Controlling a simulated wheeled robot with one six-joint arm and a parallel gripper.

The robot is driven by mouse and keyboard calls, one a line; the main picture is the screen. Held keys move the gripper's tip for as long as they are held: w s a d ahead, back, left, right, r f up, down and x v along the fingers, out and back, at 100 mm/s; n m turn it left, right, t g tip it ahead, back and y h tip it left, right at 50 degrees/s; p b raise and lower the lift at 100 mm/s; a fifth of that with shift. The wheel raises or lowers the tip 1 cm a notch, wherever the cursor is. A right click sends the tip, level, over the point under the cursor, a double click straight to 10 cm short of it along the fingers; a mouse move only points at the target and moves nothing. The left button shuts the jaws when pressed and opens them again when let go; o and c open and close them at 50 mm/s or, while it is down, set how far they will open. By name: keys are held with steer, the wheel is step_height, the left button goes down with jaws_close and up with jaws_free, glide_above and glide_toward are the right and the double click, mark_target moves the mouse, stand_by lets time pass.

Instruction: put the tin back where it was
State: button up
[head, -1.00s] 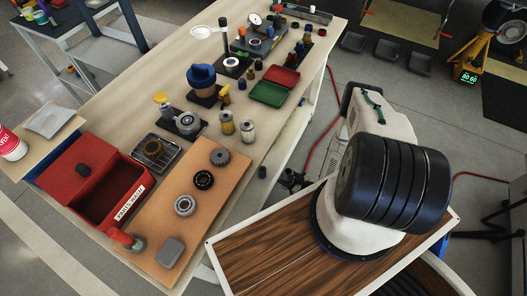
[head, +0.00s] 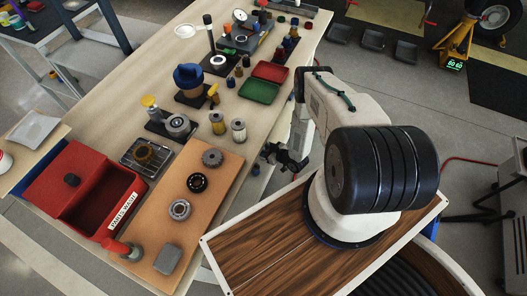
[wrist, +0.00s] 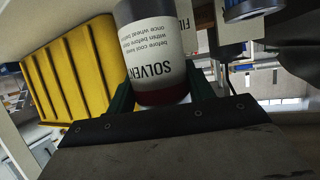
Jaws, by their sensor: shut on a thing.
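The tin (wrist: 160,55) fills the upper middle of the wrist view. It has a pale label reading SOLVENT, upside down in the picture, and a dark red band at the near end. My gripper (wrist: 162,98) is shut on it, with a green finger on either side. In the head view my gripper (head: 284,160) is beside the right edge of the workbench (head: 225,130), low down. The tin cannot be made out there.
In the wrist view a yellow ribbed bin (wrist: 70,72) stands left of the tin. In the head view the bench top holds a red parts-wash box (head: 85,190), a cork-coloured mat (head: 205,205) and several tools.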

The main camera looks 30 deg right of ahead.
steer(key=shift+w, duration=0.45)
steer(key=shift+f, duration=1.75)
steer(key=shift+f, duration=0.1)
steer(key=o, duration=1.1)
steer(key=shift+d, duration=0.1)
steer(key=v, duration=1.2)
